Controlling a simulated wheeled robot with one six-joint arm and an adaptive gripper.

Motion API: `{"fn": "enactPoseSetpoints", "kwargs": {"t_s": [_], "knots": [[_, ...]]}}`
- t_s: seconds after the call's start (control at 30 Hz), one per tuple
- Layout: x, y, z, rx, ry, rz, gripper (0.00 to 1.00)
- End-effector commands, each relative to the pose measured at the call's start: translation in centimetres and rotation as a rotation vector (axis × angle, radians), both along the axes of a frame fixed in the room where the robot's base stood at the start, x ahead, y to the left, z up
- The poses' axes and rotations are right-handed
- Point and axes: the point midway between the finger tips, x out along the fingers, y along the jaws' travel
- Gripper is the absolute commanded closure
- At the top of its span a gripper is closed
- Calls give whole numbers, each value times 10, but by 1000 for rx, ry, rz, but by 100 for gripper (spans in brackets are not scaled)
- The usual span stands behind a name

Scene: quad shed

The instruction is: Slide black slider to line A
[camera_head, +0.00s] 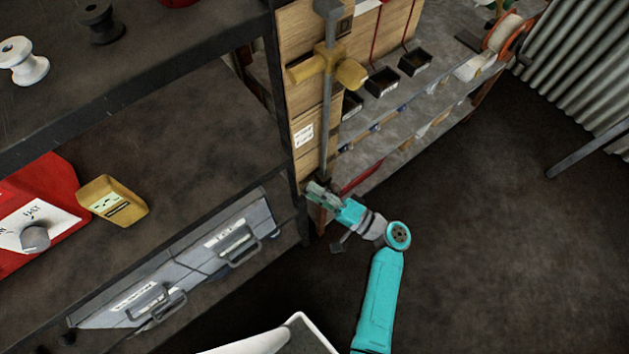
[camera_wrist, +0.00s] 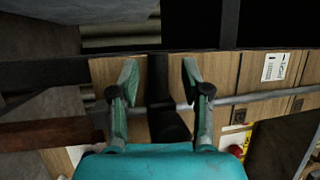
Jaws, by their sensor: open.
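A grey rail (camera_head: 327,120) runs down a wooden board in the head view, with a yellow cross-shaped piece (camera_head: 328,68) on its upper part. My gripper (camera_head: 318,190) is at the rail's lower end. In the wrist view my gripper (camera_wrist: 160,72) is open, its green fingertips apart in front of the board. A dark part, which looks like the black slider (camera_wrist: 165,118), shows between the fingers, beside the grey rail (camera_wrist: 255,97). I cannot tell whether the fingers touch it. The head view does not show it clearly. I cannot make out line A.
A white label (camera_head: 303,136) is on the board. Shelves with small black boxes (camera_head: 382,81) stand right of it. Left is a dark shelf unit with a yellow meter (camera_head: 112,201), a red device (camera_head: 38,215) and a grey case (camera_head: 180,268).

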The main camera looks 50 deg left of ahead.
Motion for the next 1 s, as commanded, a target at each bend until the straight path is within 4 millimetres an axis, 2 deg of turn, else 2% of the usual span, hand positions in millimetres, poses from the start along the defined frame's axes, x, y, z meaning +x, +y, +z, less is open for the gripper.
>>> {"fn": "enactPoseSetpoints", "kwargs": {"t_s": [0.6,0.8,1.0], "knots": [[33,-96,-19,-1,0,-4,52],[36,-108,-21,0,0,-2,52],[36,-109,-22,-1,1,-1,52]]}}
